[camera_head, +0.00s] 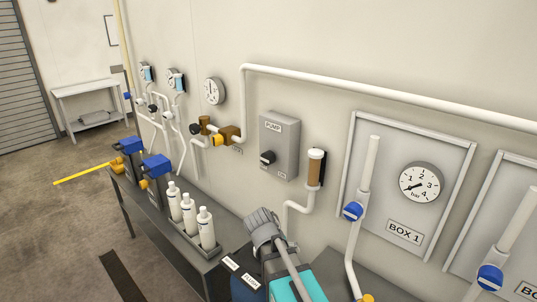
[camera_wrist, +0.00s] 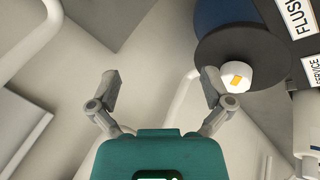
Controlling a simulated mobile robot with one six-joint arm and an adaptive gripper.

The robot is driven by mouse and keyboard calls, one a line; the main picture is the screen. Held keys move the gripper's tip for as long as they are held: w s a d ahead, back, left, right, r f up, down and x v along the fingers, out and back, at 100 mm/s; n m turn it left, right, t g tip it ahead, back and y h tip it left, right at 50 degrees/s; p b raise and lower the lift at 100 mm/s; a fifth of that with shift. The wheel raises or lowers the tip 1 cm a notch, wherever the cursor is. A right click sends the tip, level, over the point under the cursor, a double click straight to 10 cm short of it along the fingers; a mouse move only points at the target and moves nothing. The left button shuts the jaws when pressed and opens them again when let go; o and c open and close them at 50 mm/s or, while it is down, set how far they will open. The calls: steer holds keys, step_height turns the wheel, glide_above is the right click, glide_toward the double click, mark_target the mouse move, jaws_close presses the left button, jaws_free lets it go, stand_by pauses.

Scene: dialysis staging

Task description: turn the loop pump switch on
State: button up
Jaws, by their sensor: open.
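The grey pump box (camera_head: 283,138) is on the wall at the middle of the head view, with a PUMP label at its top. A black rotary knob (camera_head: 267,157) sits low on its front left, and a small ON label (camera_head: 282,174) is at its lower right. I cannot read the knob's exact setting. My gripper (camera_wrist: 161,88) shows in the wrist view with its two fingers spread and nothing between them. In the head view my arm is at the bottom centre, below and in front of the pump box. I cannot make out the pump knob in the wrist view.
A brown-filled filter (camera_head: 315,168) and pipes are just right of the pump box. BOX 1 (camera_head: 404,190) with a bar gauge is further right. White bottles (camera_head: 189,214) stand on a bench at left. FLUSH and SERVICE labels (camera_wrist: 298,18) are close by in the wrist view.

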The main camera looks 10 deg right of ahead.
steer(key=w+a+r+m+t+h+p, duration=0.1)
steer(key=w+a+r+t+h+p, duration=0.15)
steer(key=w+r, duration=0.3)
steer(key=w+a+r+m+t+h+p, duration=0.1)
steer(key=w+a+r+t+h, duration=0.1)
steer(key=w+r+h, duration=0.3)
steer(key=m+t+h+p, duration=0.1)
steer(key=t+h+p, duration=0.1)
steer(key=t, duration=0.3)
glide_toward(264, 159)
steer(key=v, duration=0.3)
steer(key=shift+w+d+r, duration=0.1)
steer(key=shift+w+r, duration=0.05)
steer(key=shift+r, duration=0.15)
steer(key=x, duration=1.3)
steer(key=shift+w+d+f, duration=0.2)
steer(key=shift+d+f, duration=0.05)
steer(key=shift+d, duration=0.1)
